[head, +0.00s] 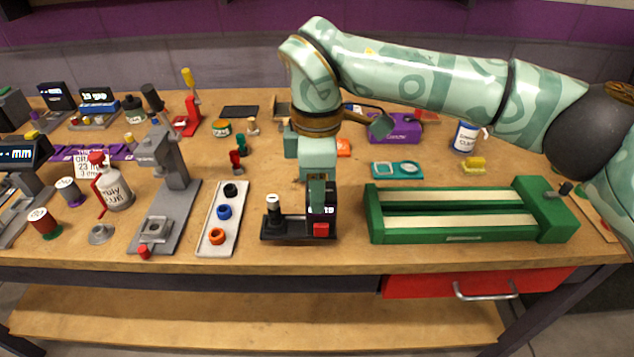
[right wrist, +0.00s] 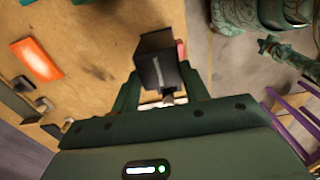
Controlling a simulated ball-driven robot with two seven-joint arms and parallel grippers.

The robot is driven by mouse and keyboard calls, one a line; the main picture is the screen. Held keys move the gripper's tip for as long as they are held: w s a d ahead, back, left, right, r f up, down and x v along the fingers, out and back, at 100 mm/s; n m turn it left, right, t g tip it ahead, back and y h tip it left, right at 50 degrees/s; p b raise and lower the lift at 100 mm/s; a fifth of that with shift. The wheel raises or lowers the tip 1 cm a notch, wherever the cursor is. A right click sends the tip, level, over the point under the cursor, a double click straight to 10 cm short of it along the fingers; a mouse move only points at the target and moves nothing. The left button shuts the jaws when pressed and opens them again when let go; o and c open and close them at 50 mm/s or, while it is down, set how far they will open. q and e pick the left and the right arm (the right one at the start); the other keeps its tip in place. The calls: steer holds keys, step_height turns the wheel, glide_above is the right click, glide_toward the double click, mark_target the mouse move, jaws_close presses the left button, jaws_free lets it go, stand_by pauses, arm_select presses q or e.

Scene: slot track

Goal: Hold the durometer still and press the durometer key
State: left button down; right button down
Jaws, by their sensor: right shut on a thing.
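The durometer (head: 288,232) is a small black stand on the bench, with a white-topped post at its left and a taller black housing with a lit display at its right. Its red key (head: 321,230) is low on the front of the housing. My right gripper (head: 318,196) comes down from above and is shut on the housing, with one finger covering part of the display. In the right wrist view the black housing (right wrist: 160,68) stands between the fingers, and a bit of red shows beside it. My left gripper is not in view.
A grey tray (head: 208,244) with several rings lies left of the durometer, and a grey press stand (head: 168,200) beyond it. A green slotted fixture (head: 465,238) is close on the right. A teal gauge (head: 382,170) lies behind it. The bench's front edge is near.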

steer(key=shift+w+f+b, duration=0.7)
steer(key=shift+w+f, duration=0.65)
steer(key=shift+w, duration=0.15)
steer(key=shift+f, duration=0.2)
stand_by(0.4)
stand_by(0.9)
